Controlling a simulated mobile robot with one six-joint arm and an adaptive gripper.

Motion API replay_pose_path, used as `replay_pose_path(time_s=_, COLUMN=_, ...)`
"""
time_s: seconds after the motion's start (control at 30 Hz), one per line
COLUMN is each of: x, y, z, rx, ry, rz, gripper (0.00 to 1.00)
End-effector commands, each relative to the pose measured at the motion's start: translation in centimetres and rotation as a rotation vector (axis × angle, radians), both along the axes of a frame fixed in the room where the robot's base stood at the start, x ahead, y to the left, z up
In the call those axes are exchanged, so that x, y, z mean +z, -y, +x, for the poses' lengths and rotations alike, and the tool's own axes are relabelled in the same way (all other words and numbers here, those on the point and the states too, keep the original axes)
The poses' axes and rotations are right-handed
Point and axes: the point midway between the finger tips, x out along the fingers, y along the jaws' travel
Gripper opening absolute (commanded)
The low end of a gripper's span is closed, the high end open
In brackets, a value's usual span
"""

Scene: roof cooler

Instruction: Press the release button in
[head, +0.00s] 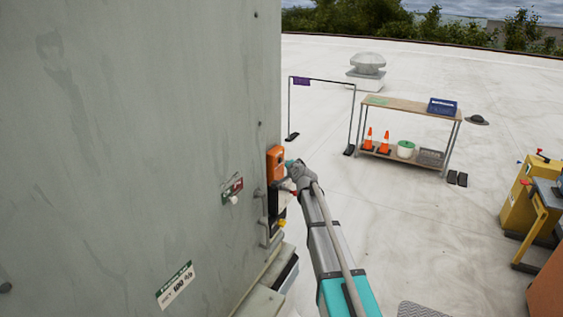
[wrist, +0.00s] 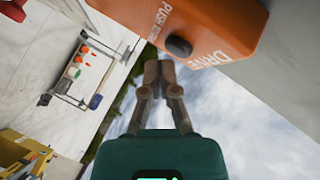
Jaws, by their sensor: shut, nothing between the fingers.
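An orange box (head: 275,160) is mounted on the grey wall in the head view. In the wrist view the orange box (wrist: 215,20) fills the upper right and carries white lettering that reads "PUSH" and "DRIVE". A dark round button (wrist: 178,46) stands out from its lower edge in that view. My gripper (wrist: 160,66) is shut and empty, its fingertips close below the button in the picture. I cannot tell whether they touch it. In the head view my gripper (head: 291,172) is beside the box and its fingertips are hard to make out.
A shelf table (head: 405,106) with cones and a blue crate (head: 442,106) stands farther off. Yellow equipment (head: 525,195) is at right. The pale roof between is mostly clear.

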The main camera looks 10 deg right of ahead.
Motion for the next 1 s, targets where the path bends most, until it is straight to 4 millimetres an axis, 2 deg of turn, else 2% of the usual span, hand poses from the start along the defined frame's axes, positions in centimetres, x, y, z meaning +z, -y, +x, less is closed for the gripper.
replay_pose_path(time_s=1.0, x=0.03, y=-0.76, z=0.51, rx=0.0, ry=0.0, rz=0.0, gripper=0.0)
